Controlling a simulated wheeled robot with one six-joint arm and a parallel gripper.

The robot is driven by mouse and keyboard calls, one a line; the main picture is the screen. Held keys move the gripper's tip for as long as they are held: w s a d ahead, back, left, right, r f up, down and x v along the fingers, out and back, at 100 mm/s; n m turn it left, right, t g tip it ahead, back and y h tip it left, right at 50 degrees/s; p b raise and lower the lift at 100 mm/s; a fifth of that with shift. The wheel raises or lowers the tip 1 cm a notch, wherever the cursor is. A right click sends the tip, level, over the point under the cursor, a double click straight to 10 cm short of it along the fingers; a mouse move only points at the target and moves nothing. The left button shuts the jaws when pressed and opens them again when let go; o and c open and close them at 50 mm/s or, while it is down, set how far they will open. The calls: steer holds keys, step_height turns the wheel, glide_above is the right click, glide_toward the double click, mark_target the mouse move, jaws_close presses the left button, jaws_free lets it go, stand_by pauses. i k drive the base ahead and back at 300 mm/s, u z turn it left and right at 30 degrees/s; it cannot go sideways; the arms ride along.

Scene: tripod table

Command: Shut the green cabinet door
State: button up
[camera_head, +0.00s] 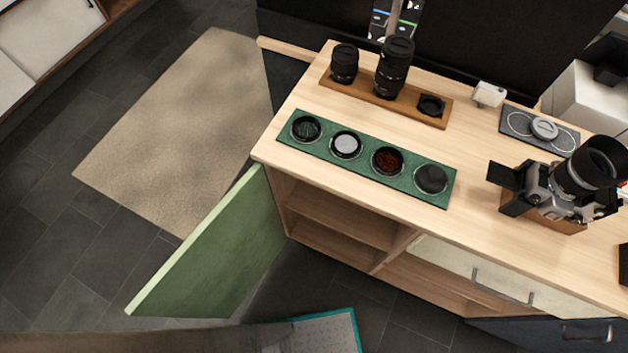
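The green cabinet door (222,254) stands wide open at the left end of the wooden cabinet (345,276). It is hinged at the cabinet's left front corner and swings out toward the lower left. Its pale green top edge faces up, and no handle shows on the side I see. The open compartment (335,218) behind it has a shelf and looks empty. My gripper is not in the picture, so I cannot see its state or its place relative to the door.
On the cabinet top are a green mat (288,139) with several lens filters, a wooden board (411,109) with lenses, and a camera (560,185). A beige rug (185,120) lies left. A teal-edged flat thing (330,332) is on the dark floor below the door.

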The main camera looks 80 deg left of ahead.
mark_target(209, 276)
steer(key=k, duration=2.1)
steer(key=u, duration=1.35)
steer(key=i, duration=0.5)
steer(key=u, duration=0.15)
steer(key=k, duration=0.8)
steer(key=u, duration=0.8)
steer(key=i, duration=0.5)
steer(key=z, duration=0.05)
